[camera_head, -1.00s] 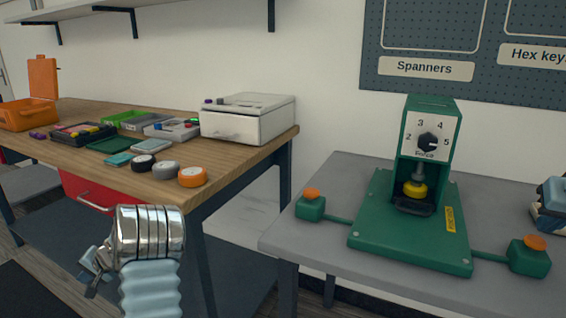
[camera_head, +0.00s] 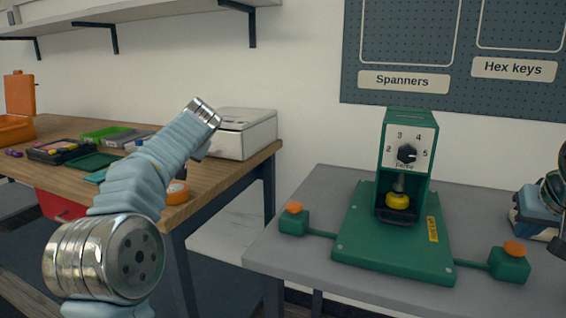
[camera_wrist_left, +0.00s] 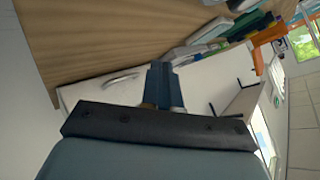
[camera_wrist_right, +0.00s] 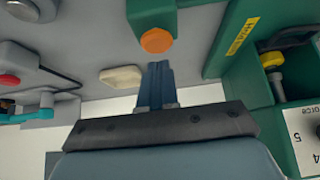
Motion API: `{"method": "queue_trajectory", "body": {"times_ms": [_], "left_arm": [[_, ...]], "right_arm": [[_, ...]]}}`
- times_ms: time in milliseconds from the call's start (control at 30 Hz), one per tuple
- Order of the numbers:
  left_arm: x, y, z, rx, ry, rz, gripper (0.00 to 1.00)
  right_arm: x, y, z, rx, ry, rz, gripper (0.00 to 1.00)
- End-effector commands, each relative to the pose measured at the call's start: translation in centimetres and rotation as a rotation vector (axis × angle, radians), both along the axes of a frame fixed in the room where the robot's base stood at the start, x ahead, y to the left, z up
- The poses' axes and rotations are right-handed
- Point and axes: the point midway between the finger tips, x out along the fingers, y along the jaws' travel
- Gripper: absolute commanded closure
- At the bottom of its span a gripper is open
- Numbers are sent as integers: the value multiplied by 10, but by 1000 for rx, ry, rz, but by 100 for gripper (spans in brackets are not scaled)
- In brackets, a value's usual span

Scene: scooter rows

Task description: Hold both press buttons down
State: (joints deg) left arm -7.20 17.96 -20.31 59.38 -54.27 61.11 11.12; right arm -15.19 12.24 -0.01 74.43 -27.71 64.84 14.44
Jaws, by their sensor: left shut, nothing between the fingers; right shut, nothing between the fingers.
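The green press (camera_head: 393,240) stands on the grey table with a dial above a yellow plunger. Its left orange button (camera_head: 294,207) and right orange button (camera_head: 514,248) sit on green boxes at either side. My right gripper (camera_head: 561,243) is at the right picture edge, only partly visible, above and right of the right button. In the right wrist view its shut, empty fingers (camera_wrist_right: 158,72) point towards the orange button, apparently still apart from it. My left gripper's fingers (camera_wrist_left: 163,72) are shut and empty in front of the white case; my arm mostly hides it in the head view.
A wooden bench (camera_head: 215,172) at the left bears the white case (camera_head: 246,135), trays and an orange box. A pegboard (camera_head: 370,85) hangs behind. The air above the left button is clear.

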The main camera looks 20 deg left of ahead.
Motion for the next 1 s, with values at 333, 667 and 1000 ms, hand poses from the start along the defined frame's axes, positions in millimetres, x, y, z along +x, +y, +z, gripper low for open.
{"method": "queue_trajectory", "body": {"times_ms": [333,667,1000], "left_arm": [[23,-220,10,-448,-5,-336,100],[4,-305,20,-602,46,-486,100],[3,-306,-17,-604,49,-488,100]], "right_arm": [[0,0,0,0,0,0,100],[0,0,0,0,0,0,100],[0,0,0,0,0,0,100]]}}
